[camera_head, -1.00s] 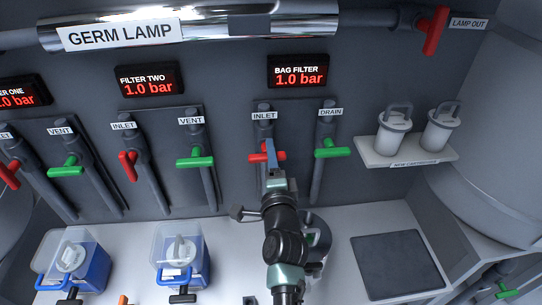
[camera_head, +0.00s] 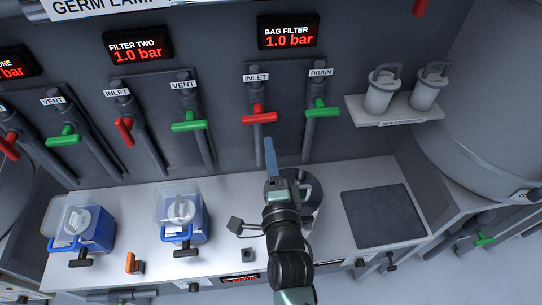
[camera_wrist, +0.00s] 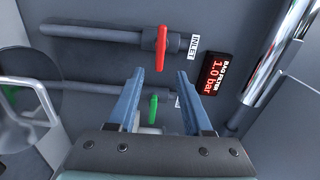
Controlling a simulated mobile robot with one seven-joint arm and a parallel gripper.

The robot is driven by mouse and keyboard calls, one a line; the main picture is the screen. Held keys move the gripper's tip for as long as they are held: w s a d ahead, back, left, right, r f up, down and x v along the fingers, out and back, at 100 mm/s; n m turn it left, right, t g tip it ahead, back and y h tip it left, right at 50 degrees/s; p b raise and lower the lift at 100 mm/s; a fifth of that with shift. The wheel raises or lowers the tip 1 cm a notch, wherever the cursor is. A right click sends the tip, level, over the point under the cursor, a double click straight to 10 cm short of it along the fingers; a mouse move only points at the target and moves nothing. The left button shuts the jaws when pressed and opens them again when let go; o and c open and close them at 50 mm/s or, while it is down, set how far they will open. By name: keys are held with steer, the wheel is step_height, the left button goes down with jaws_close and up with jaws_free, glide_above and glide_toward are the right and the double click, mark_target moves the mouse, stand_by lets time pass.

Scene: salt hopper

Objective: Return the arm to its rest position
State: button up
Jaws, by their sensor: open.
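My gripper (camera_head: 270,155) is in the middle of the head view, on my arm reaching in from below. It is below the red bag filter inlet handle (camera_head: 259,117) and apart from it. In the wrist view my gripper (camera_wrist: 157,78) shows two blue fingers spread apart with nothing between them. The red handle also shows in the wrist view (camera_wrist: 161,48), beyond the fingertips. The green drain handle (camera_head: 322,112) is to the right of the inlet handle; a green handle (camera_wrist: 153,108) shows between the fingers in the wrist view.
A round metal vessel (camera_head: 311,190) stands close behind my arm, partly hidden. Two blue filter housings (camera_head: 190,218) (camera_head: 98,236) stand on the bench to the left. A dark mat (camera_head: 384,217) lies clear at the right. A shelf (camera_head: 408,119) holds two white cartridges.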

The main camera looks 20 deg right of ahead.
steer(key=shift+s+a, duration=0.25)
steer(key=shift+s, duration=0.45)
steer(key=w+a+r+n+t+y, duration=0.1)
steer(key=w+a+r+n+t, duration=0.15)
steer(key=r, duration=0.65)
steer(key=w+a+r+n+t+y, duration=0.1)
steer(key=a+r+n, duration=0.25)
steer(key=r, duration=0.55)
steer(key=w+a+r+n+t+y, duration=0.1)
steer(key=a+r+n, duration=0.25)
steer(key=r, duration=0.45)
steer(key=s+a+r+n+t, duration=0.1)
steer(key=s+a+r+n, duration=0.1)
steer(key=r, duration=0.6)
steer(key=s+a+r+n+t+y, duration=0.1)
steer(key=s+a+r+n+t, duration=0.1)
steer(key=s+r+n, duration=0.3)
steer(key=s+a+r+n+t+y, duration=0.1)
steer(key=s+r+n, duration=0.3)
steer(key=r, duration=0.8)
steer(key=shift+s+a+r+t, duration=0.15)
steer(key=shift+s+a+t, duration=0.6)
steer(key=shift+s, duration=0.35)
